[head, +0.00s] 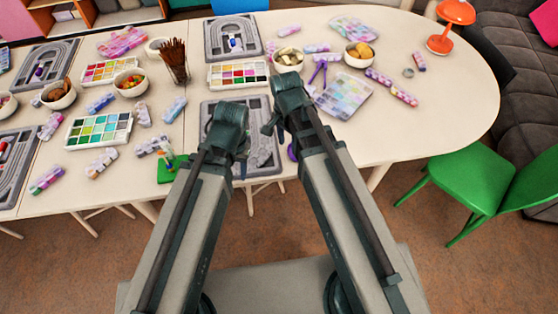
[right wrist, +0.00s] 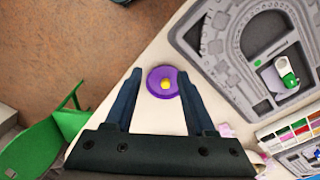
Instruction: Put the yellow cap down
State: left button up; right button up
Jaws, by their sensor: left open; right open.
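A small yellow cap (right wrist: 167,84) shows in the right wrist view at the middle of a round purple piece (right wrist: 153,78) on the white table. I cannot tell whether it rests on the purple piece or is part of it. My right gripper (right wrist: 160,74) is open, with one finger on each side of the purple piece and a gap to each. In the head view a bit of purple (head: 291,153) shows beside my right arm, which hides the rest. My left gripper (head: 240,150) is mostly hidden by its own arm, over the near grey bead board (head: 265,150).
The bead board (right wrist: 238,65) holds a green and white piece (right wrist: 288,78). Paint sets, bowls of beads and a jar of brushes (head: 174,62) crowd the table. A green chair (head: 470,175) stands at the right. The table's right end is fairly clear.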

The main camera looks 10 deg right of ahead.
jog(key=s+a+n, duration=0.4)
jog(key=s+n, duration=0.4)
jog(key=n, duration=0.6)
jog(key=shift+a+h, duration=0.25)
jog(key=shift+h, duration=0.05)
